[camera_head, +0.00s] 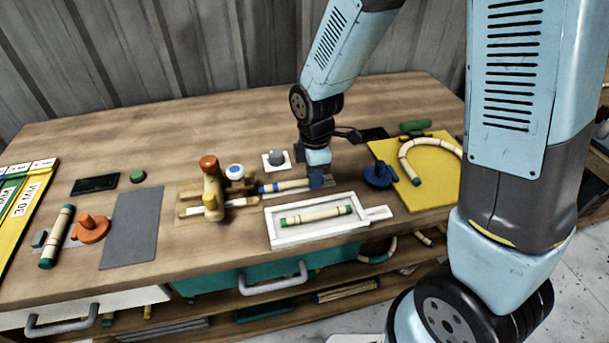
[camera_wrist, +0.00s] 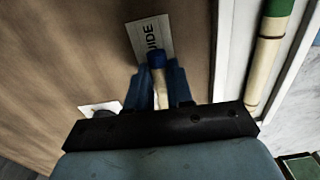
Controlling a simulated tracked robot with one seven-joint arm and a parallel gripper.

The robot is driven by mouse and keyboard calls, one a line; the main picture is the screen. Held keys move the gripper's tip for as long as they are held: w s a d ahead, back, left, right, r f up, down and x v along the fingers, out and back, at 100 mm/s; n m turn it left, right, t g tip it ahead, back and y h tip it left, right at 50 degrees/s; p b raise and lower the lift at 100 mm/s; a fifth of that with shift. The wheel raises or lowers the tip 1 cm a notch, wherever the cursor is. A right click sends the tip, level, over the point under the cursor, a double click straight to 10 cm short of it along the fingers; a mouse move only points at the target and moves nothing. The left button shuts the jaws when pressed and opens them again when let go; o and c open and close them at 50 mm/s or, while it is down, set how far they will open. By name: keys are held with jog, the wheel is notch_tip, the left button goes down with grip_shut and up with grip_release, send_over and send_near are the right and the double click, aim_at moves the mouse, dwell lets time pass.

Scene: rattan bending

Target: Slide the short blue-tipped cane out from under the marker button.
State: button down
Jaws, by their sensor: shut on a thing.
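The short blue-tipped cane (camera_head: 290,185) lies level along the table, with a blue end at the left in the head view. My gripper (camera_head: 317,180) is shut on its right part. In the wrist view my gripper (camera_wrist: 160,88) has its two blue fingers on either side of the cane, and the blue end of the cane (camera_wrist: 156,58) shows between them. A round white button with a blue centre (camera_head: 235,171) sits on a wooden piece just left of the cane. Whether the cane's left end is under it I cannot tell.
A wooden clamp with an orange-brown knob (camera_head: 209,165) holds another cane at the left. A white tray (camera_head: 275,240) with a green-tipped cane stands in front. A grey knob on a white plate (camera_head: 276,157) is behind. A blue knob (camera_head: 380,176) is at the right.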

jog(key=c, duration=0.9)
grip_release()
jog(key=shift+r, duration=0.1)
notch_tip(320, 180, up, 14)
jog(key=shift+f, duration=0.25)
